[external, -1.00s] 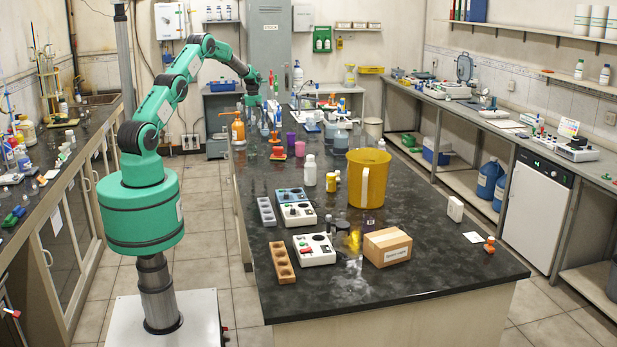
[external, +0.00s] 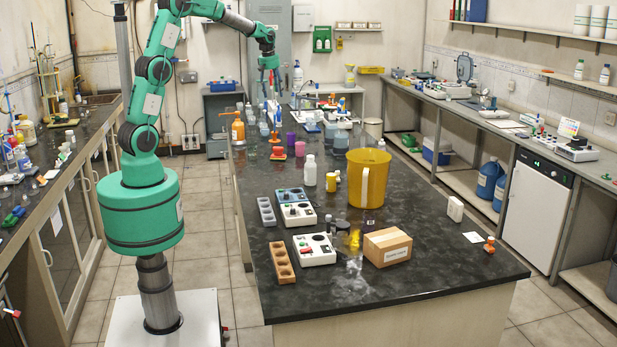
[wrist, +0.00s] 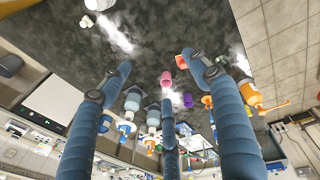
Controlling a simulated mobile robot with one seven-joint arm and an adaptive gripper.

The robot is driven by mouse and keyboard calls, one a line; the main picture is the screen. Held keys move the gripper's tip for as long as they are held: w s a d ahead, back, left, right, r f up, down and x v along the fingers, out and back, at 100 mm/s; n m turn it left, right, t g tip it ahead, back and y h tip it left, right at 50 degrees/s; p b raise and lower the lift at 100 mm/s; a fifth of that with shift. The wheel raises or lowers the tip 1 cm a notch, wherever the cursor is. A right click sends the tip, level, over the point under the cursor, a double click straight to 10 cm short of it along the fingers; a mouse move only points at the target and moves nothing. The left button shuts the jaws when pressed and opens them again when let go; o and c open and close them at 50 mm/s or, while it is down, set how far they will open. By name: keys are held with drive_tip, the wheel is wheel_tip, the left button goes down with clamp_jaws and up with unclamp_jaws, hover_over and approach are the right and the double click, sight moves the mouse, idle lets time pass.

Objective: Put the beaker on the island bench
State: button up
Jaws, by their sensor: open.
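The island bench (external: 420,255) is a long dark stone top in the external view; it also fills much of the wrist view (wrist: 60,50). Clear glassware (external: 250,148) stands at its far left side, small and faint, and I cannot tell for certain which piece is the beaker. My gripper (external: 269,98) points down above the far left part of the bench. In the wrist view my gripper's blue fingers (wrist: 165,85) are spread apart, with nothing seen between them.
An orange bottle (external: 238,130), a purple cup (external: 291,139) and several bottles crowd the far bench. A yellow jug (external: 369,180), a cardboard box (external: 387,247) and control boxes (external: 314,250) stand nearer. The right front of the bench is mostly clear.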

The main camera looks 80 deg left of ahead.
drive_tip(key=s+d+r+m+t, duration=0.1)
drive_tip(key=s+d+r+m, duration=0.25)
drive_tip(key=d, duration=0.55)
drive_tip(key=s+d+r+m, duration=0.2)
drive_tip(key=s+d+r, duration=0.2)
drive_tip(key=d, duration=0.5)
drive_tip(key=s+d+r+m+t, duration=0.1)
drive_tip(key=s+d+r+m, duration=0.2)
drive_tip(key=d, duration=0.6)
drive_tip(key=s+d+f+m+t, duration=0.1)
drive_tip(key=s+d+m, duration=0.4)
drive_tip(key=s+d, duration=0.3)
drive_tip(key=s+d+f+m+h, duration=0.1)
drive_tip(key=s+d+f+m, duration=0.1)
drive_tip(key=s+d+m, duration=0.3)
drive_tip(key=s+d, duration=0.4)
drive_tip(key=s, duration=0.4)
drive_tip(key=shift+d+f+m+t, duration=0.15)
drive_tip(key=shift+f+m+t, duration=0.15)
drive_tip(key=shift+m+t, duration=0.1)
wheel_tip(320, 180, down, 7)
drive_tip(key=b, duration=0.7)
